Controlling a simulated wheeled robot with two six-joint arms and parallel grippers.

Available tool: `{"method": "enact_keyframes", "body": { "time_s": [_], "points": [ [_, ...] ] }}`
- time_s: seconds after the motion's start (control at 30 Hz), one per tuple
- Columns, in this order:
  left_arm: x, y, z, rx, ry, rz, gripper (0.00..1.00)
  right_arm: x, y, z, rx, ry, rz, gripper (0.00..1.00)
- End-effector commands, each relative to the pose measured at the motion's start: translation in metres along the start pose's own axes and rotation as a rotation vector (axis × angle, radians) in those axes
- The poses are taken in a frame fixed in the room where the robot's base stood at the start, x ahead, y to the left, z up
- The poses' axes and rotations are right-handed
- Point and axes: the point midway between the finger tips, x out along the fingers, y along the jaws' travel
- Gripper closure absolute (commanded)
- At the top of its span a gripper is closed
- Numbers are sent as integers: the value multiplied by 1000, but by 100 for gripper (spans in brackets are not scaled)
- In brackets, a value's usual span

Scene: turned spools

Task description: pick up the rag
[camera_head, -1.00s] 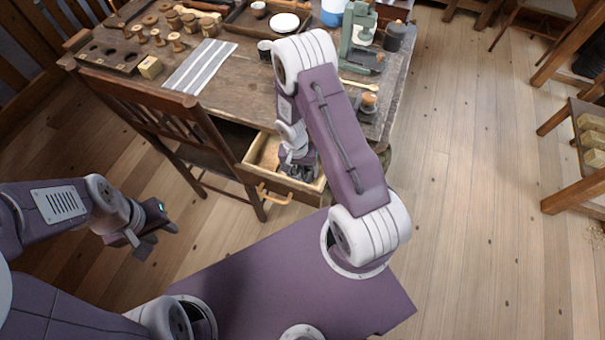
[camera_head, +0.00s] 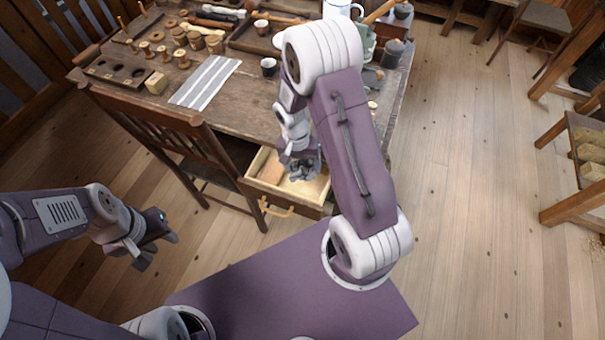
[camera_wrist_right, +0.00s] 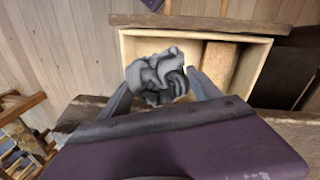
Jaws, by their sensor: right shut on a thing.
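The rag (camera_wrist_right: 158,77) is a crumpled grey cloth between the two fingers of my right gripper (camera_wrist_right: 160,88) in the right wrist view. The gripper is shut on it. In the head view my right gripper (camera_head: 303,168) is over the open drawer (camera_head: 258,186), with a little grey of the rag at its fingers. Part of the rag is hidden by the fingers. How far it is above the drawer floor is hard to tell. My left gripper (camera_head: 160,245) is over the floor at the left, far from the drawer; its finger gap is not clear.
The drawer also holds a brown block (camera_wrist_right: 216,65). The table (camera_head: 240,105) carries wooden spools, a striped cloth (camera_head: 206,82), a dark cup (camera_head: 269,67) and a tray. A chair (camera_head: 150,125) stands at the table's left front. Floor to the right is open.

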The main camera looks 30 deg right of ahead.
Motion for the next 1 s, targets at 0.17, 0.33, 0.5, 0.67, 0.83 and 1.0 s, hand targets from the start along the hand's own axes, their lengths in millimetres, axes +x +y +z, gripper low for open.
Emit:
{"method": "enact_keyframes", "body": {
  "time_s": [0.17, 0.33, 0.5, 0.67, 0.83, 1.0],
  "points": [
    [-8, 0, -1, 0, 0, 0, 64, -35, 3, -1, 1, 3, -2, 70],
    [-11, 0, -1, 0, 0, 0, 64, -54, 5, 0, 1, 2, -1, 70],
    [-12, 0, -1, 0, 0, 0, 64, -61, 6, 0, 0, 0, 0, 70],
    [-12, 0, -1, 0, 0, 0, 64, -61, 6, 0, 0, 0, 0, 70],
    [-12, 0, -1, 0, 0, 0, 64, -61, 6, 0, 0, 0, 0, 58],
    [-12, 0, -1, 0, 0, 0, 64, -62, 7, 1, -11, 2, -1, 59]
  ]
}}
